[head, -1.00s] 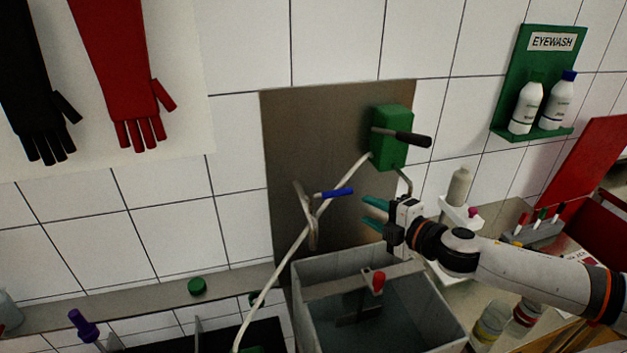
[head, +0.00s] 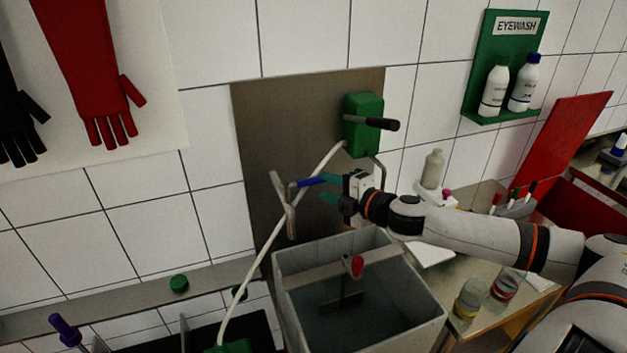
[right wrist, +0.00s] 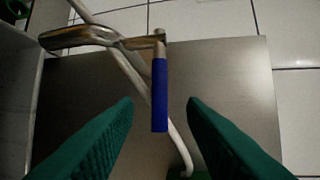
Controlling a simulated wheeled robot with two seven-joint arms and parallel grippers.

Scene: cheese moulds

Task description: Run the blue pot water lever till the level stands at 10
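The blue lever (head: 309,182) sits on a curved metal tap (head: 284,205) in front of a metal wall panel (head: 262,150). In the right wrist view the blue lever (right wrist: 160,95) lies between my fingers, with a gap on both sides. My right gripper (head: 323,186) is open around the lever's free end, its teal fingers also showing in the right wrist view (right wrist: 161,102). Below stands a grey tank (head: 410,318) with dark contents. I cannot read any level scale. My left gripper is not in view.
A green box (head: 363,118) with a black-gripped handle (head: 383,124) is on the panel above, and a pale hose (head: 262,250) runs down from it. A red knob (head: 357,266) is on the bar across the tank. A white bottle (head: 433,168) stands behind my right arm.

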